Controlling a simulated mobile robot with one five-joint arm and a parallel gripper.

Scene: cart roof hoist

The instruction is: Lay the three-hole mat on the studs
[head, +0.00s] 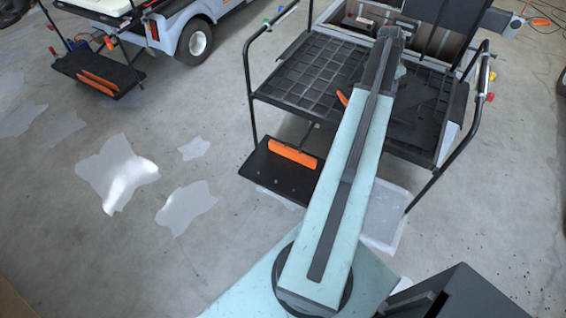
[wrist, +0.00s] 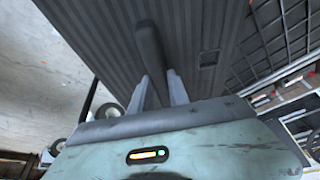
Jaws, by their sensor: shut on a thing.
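In the wrist view a large dark ribbed sheet, which looks like the mat (wrist: 105,40), fills the upper middle. One small square hole shows in it; other holes are not seen. My gripper (wrist: 160,85) is shut on a dark upright grip (wrist: 148,45) standing against the sheet; how they join is unclear. In the head view my arm hides the gripper, and I cannot pick the mat out with certainty. A black footplate (head: 262,174) with an orange bar (head: 293,152) carries a few small pale dots; I cannot tell whether these are the studs.
A black gridded deck (head: 310,75) with curved side rails (head: 247,70) lies under my arm. It also shows in the wrist view (wrist: 275,40). A second cart (head: 190,30) stands at upper left. Shiny wet patches (head: 115,172) lie on the open concrete floor at left.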

